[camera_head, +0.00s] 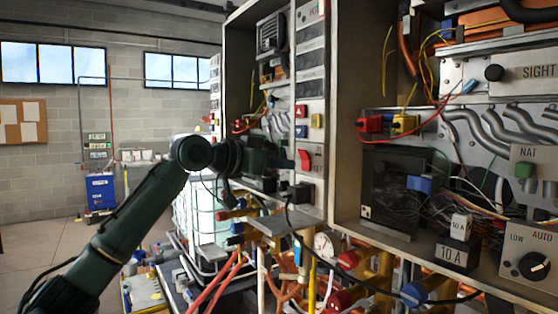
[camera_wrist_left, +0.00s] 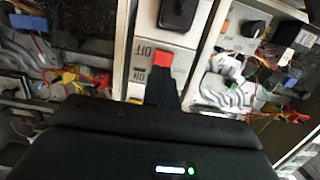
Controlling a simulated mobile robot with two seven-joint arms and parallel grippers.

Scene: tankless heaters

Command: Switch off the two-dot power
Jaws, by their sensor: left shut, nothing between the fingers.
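A red switch (camera_head: 305,160) sits on the light switch panel (camera_head: 313,140) between the two open cabinets in the head view. In the left wrist view the same red switch (camera_wrist_left: 162,61) shows with an OFF label on one side and an ON label on the other. My left gripper (camera_head: 292,162) is shut and empty, its fingers pointing at the red switch. In the wrist view its fingertips (camera_wrist_left: 162,80) reach right up to the switch; I cannot tell whether they touch. No two-dot mark is legible. My right gripper is in neither view.
A black part (camera_head: 300,192) sits below, and shows in the wrist view too. The right cabinet holds loose wires and a black dial (camera_head: 533,266). Pipes and valves crowd below.

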